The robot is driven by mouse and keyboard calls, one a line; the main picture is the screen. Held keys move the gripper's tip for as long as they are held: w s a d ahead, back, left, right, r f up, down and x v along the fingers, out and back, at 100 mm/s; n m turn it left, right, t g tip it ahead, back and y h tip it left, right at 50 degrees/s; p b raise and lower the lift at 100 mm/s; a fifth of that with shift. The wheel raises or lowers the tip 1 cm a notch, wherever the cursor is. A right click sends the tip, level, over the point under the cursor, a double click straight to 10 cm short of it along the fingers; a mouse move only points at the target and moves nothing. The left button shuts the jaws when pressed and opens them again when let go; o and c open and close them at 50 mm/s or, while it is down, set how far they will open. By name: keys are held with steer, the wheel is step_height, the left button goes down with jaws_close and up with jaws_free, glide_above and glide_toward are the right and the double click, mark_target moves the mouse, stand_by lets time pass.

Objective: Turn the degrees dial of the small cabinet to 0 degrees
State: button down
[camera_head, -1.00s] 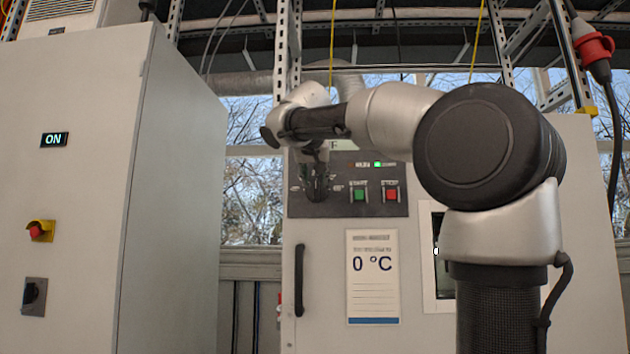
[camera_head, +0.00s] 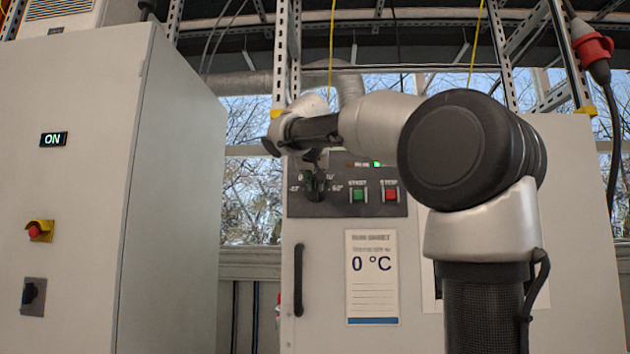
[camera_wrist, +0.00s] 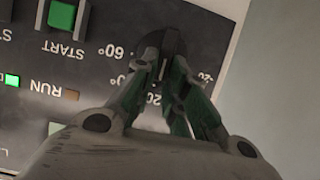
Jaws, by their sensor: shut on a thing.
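The small cabinet (camera_head: 450,330) stands in the middle and right of the head view, with a dark control panel (camera_head: 345,209) at its upper left. My gripper (camera_head: 317,190) is in front of the panel's left part and hides most of the dial there. In the wrist view, the dark dial knob (camera_wrist: 174,42) shows between the fingertips of my gripper (camera_wrist: 168,62), which is shut on it. Marks for 60°, 20 and -20 show around it, upside down. The knob's pointer setting cannot be made out.
A green START button (camera_head: 359,195) and a red button (camera_head: 391,195) sit right of the dial. A job sheet (camera_head: 372,295) below reads 0 °C. A black door handle (camera_head: 298,280) is under the panel. A tall grey cabinet (camera_head: 70,200) stands left.

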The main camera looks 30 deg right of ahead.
steer(key=shift+w+a+f+n+g+h, duration=0.15)
steer(key=shift+a+n+g+h, duration=0.1)
steer(key=shift+n+h, duration=0.5)
steer(key=shift+w+a+f+n+g+h, duration=0.1)
steer(key=shift+w+a+n+g+h, duration=0.2)
steer(key=shift+n, duration=0.75)
steer(key=shift+w+a+f+n+g+h, duration=0.1)
steer(key=shift+a+n+g+h, duration=0.15)
steer(key=shift+n+h, duration=0.55)
steer(key=c, duration=1.4)
jaws_free()
steer(key=shift+c, duration=0.2)
